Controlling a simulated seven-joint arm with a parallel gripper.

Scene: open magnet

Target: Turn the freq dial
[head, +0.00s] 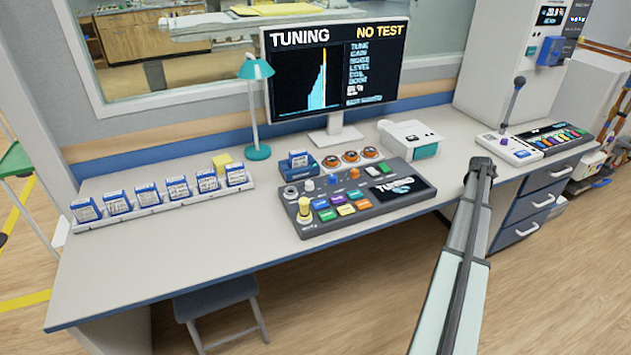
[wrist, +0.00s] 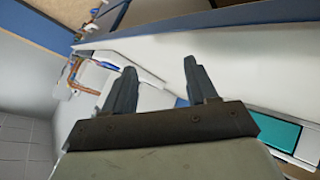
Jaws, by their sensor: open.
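The dark grey tuning console (head: 405,206) sits on the desk with several coloured buttons and a small screen reading TUNING. Along its back row are a white knob (head: 309,184), a blue knob (head: 333,179) and an orange knob (head: 354,173). A yellow-topped lever (head: 304,207) stands at its front left. The labels are too small to tell which control is the freq dial. My gripper (head: 481,163) is over the desk's right part, right of the console and apart from it. In the wrist view my gripper (wrist: 158,76) has its two fingers apart with nothing between them; the console is not recognisable there.
A monitor (head: 334,70) reads TUNING and NO TEST. A teal lamp (head: 258,110), a white box with a teal front (head: 411,140) and a rack of blue cartridges (head: 160,200) stand around the console. A second panel with a lever (head: 515,105) is at right. The desk's front left is clear.

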